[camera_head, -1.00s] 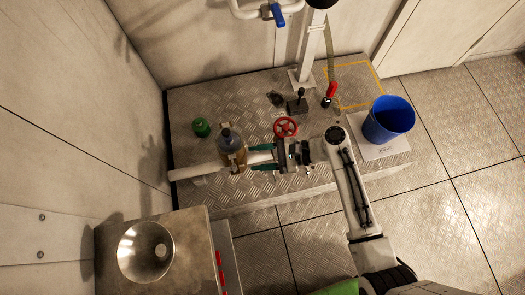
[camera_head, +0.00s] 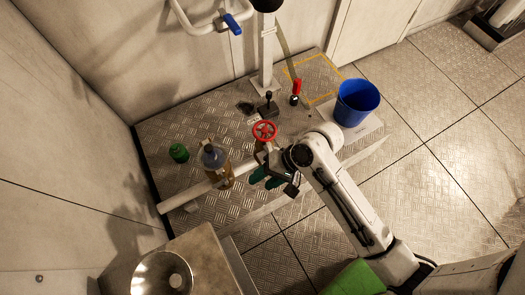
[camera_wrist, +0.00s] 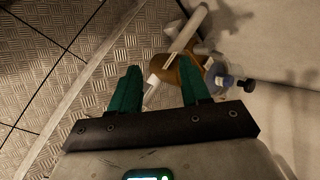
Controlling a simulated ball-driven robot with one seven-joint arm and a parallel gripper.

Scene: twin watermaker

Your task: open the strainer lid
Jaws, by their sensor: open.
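The strainer is a brown-bronze body (camera_head: 226,180) on a pale horizontal pipe (camera_head: 200,190) above the raised plate floor. Its blue-grey lid (camera_head: 213,157) sits on the body. In the wrist view the body (camera_wrist: 183,76) is beyond my fingertips, with the lid (camera_wrist: 221,84) and a dark knob (camera_wrist: 246,86) to its right. My gripper (camera_head: 262,180) is to the right of the strainer in the head view, apart from it. Its green fingers (camera_wrist: 160,72) are spread, with nothing held between them.
A red handwheel (camera_head: 265,132) stands close to my wrist. A green bottle-like object (camera_head: 179,153) is left of the strainer. A blue bucket (camera_head: 357,103) and a red-handled lever (camera_head: 296,92) stand farther back. A metal bowl (camera_head: 161,273) is in the front-left counter.

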